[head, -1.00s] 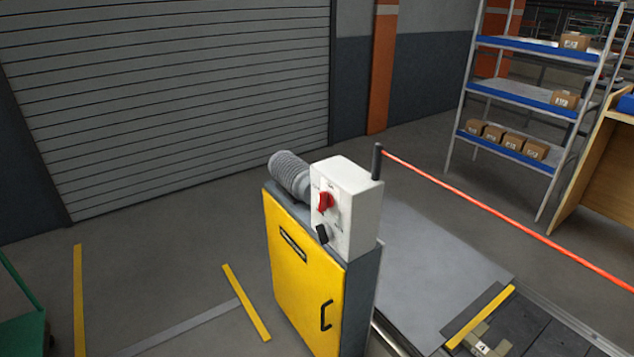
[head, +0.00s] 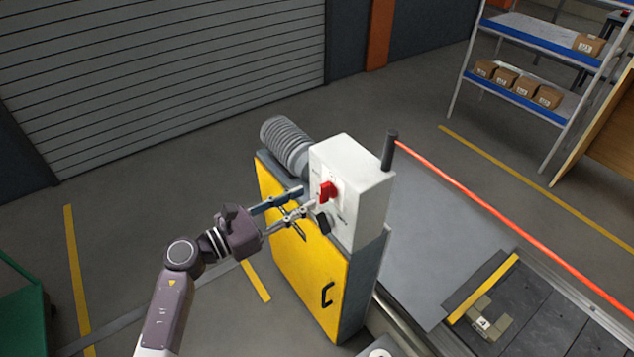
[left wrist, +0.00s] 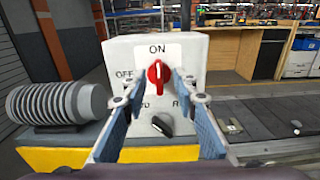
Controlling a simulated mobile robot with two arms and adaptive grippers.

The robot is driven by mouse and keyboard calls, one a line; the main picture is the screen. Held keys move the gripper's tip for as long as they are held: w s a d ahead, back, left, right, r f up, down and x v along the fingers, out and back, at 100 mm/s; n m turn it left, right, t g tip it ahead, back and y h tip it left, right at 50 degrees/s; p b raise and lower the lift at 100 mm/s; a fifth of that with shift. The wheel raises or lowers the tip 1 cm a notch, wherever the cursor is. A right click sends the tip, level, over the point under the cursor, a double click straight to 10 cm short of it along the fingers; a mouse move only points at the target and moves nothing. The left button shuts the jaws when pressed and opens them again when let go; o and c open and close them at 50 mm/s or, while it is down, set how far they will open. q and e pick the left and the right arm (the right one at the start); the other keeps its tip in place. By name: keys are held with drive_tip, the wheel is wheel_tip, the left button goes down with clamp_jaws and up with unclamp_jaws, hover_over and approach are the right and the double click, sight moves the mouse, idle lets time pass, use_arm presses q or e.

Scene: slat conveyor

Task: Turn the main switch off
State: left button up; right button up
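The main switch is a red rotary knob (head: 327,191) on the front of a white control box (head: 362,180) on top of the yellow cabinet (head: 300,275). In the left wrist view the red knob (left wrist: 158,76) stands upright, its top toward the "ON" label; "OFF" is printed to its left. A black knob (left wrist: 162,126) sits below it, tilted. My left gripper (head: 302,200) is open in front of the box. In the wrist view its two blue fingers (left wrist: 160,95) lie left and right of the red knob, apart from it. My right gripper is not in view.
A grey ribbed motor (head: 287,145) sits left of the box. A dark post (head: 390,150) with a red line stands at its right. The conveyor (head: 540,325) runs at the lower right. Shelves with boxes (head: 530,85) stand behind. Floor left of the cabinet is mostly clear.

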sight(320, 190)
use_arm(q)
drive_tip(key=p+x, duration=0.1)
drive_tip(key=x, duration=0.3)
drive_tip(key=shift+w+d, duration=0.45)
drive_tip(key=shift+d, duration=0.1)
drive_tip(key=shift+f, duration=0.1)
drive_tip(key=c, duration=0.7)
clamp_jaws()
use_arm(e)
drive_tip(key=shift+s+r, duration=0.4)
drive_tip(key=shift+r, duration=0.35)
